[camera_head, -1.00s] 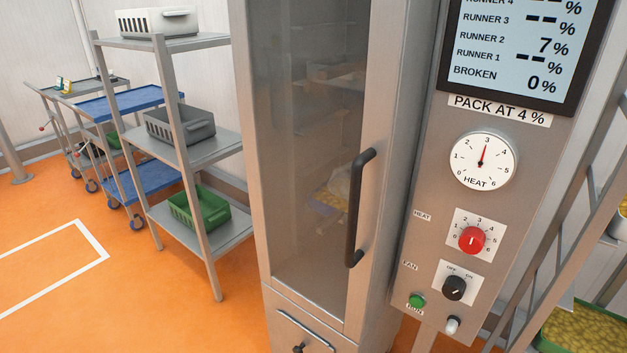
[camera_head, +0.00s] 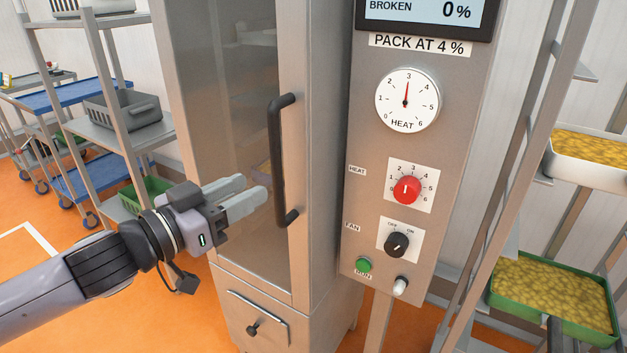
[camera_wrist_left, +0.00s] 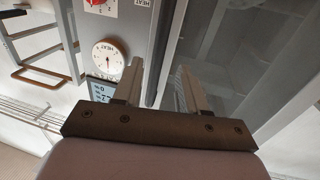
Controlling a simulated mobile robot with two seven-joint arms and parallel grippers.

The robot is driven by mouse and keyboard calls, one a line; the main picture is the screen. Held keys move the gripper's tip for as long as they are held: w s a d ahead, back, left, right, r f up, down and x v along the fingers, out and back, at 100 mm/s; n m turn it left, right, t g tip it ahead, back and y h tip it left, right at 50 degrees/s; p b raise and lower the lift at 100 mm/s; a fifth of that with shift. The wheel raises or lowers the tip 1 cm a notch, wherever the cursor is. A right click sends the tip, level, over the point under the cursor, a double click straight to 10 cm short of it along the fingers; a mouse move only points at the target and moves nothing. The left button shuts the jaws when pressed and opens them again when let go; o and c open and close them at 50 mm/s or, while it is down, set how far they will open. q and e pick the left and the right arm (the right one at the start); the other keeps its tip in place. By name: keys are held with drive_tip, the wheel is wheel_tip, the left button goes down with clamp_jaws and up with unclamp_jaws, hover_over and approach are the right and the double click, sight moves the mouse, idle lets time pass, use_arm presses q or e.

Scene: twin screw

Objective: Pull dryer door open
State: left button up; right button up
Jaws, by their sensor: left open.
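The dryer door (camera_head: 225,110) is a tall glass panel in a metal frame, and it looks shut. Its black vertical bar handle (camera_head: 277,160) is on the door's right side. My left gripper (camera_head: 254,192) is open and empty, its two pale fingers pointing right toward the lower half of the handle, just left of it. In the left wrist view the open fingers (camera_wrist_left: 160,88) face the cabinet front, with the glass (camera_wrist_left: 235,50) to the right. A dark upright strip shows between them; I cannot tell whether it is the handle. My right gripper is not in view.
The control panel (camera_head: 375,240) with a heat gauge (camera_head: 407,99), red knob (camera_head: 406,190) and black knob (camera_head: 396,244) stands right of the door. A lower drawer (camera_head: 255,322) is below. A shelf rack (camera_head: 128,133) stands left. A green tray (camera_head: 497,300) is at right.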

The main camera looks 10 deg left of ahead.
sight(273, 174)
use_arm(q)
drive_tip(key=shift+w+d+r, duration=0.35)
drive_tip(key=shift+w+d, duration=0.05)
drive_tip(key=shift+w, duration=0.1)
drive_tip(key=shift+p+x, duration=0.65)
drive_tip(key=shift+x, duration=2.35)
drive_tip(key=shift+f, duration=0.15)
clamp_jaws()
